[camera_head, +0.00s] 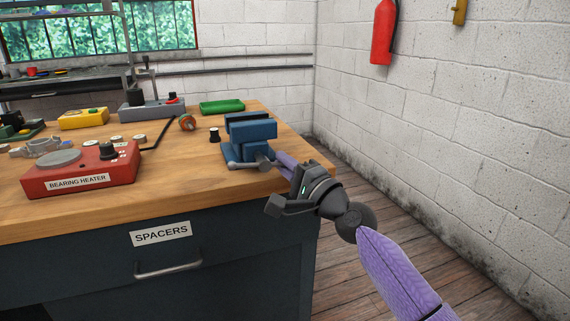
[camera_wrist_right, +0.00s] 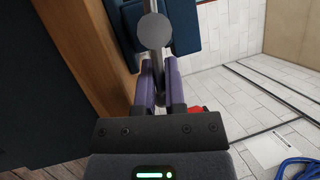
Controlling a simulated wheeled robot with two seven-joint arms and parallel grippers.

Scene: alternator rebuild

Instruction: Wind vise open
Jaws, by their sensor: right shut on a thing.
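The blue vise (camera_head: 249,130) stands on the workbench near its right front corner. Its grey handle bar (camera_head: 243,166) lies roughly level across the front of the vise. My right gripper (camera_head: 281,161) reaches in from the right and is shut on the handle near its right end. In the right wrist view, the purple fingers of my right gripper (camera_wrist_right: 158,80) close around the thin bar, and a round grey end (camera_wrist_right: 154,31) shows just beyond them. The gap between the vise jaws is hard to judge from here. My left gripper is not in view.
The wooden workbench (camera_head: 180,195) holds a red bearing heater (camera_head: 82,174), a small black-topped part (camera_head: 214,135), a copper-coloured ring (camera_head: 187,122) and a green tray (camera_head: 222,106). A grey drawer labelled spacers (camera_head: 200,258) is below. Open floor (camera_head: 400,230) lies right of the bench.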

